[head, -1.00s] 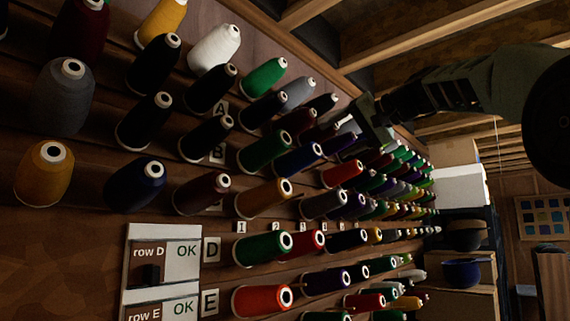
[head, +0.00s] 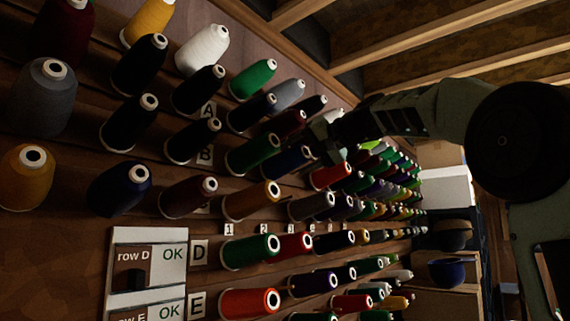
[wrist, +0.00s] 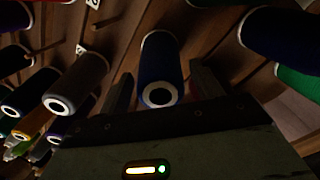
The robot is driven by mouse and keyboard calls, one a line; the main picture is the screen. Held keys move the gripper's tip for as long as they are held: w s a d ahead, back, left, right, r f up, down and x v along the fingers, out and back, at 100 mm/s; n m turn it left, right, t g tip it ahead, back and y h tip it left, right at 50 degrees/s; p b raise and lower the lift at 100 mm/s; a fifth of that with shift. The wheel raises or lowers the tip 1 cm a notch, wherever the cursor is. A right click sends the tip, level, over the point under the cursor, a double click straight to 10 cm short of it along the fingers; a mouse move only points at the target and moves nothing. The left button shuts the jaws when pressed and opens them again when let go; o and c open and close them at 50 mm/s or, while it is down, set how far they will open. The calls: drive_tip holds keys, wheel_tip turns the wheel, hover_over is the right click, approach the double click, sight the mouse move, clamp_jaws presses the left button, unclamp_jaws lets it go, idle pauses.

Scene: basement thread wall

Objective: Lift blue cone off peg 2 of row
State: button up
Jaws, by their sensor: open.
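The blue cone (head: 287,162) sits on its peg on the thread wall, to the right of a green cone in the row marked B. In the wrist view the blue cone (wrist: 160,62) points its white-ringed end at me, between the two fingers. My gripper (wrist: 162,80) is open, with one finger on each side of the cone and small gaps visible. In the head view my gripper (head: 326,148) is at the cone's outer end, and its fingers are partly hidden.
A green cone (head: 253,153) is close on the left, and a red-orange cone (head: 330,176) is just below my gripper. In the wrist view a grey cone (wrist: 76,82) and a dark blue cone (wrist: 278,35) flank the fingers. Ceiling beams run above my arm.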

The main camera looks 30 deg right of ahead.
drive_tip(key=c, duration=0.8)
drive_tip(key=b+v, duration=0.2)
drive_tip(key=v, duration=0.9)
drive_tip(key=shift+s+f, duration=0.15)
drive_tip(key=shift+s, duration=0.05)
idle(0.3)
drive_tip(key=shift+s+d+r+p, duration=0.3)
drive_tip(key=shift+s+r, duration=0.2)
drive_tip(key=shift+s, duration=0.1)
drive_tip(key=shift+s+d+r+p, duration=0.2)
drive_tip(key=shift+s+r+p, duration=0.1)
drive_tip(key=shift+s+r, duration=0.25)
drive_tip(key=shift+s+d+r+p, duration=0.2)
drive_tip(key=shift+s+r+p, duration=0.15)
drive_tip(key=shift+s, duration=0.35)
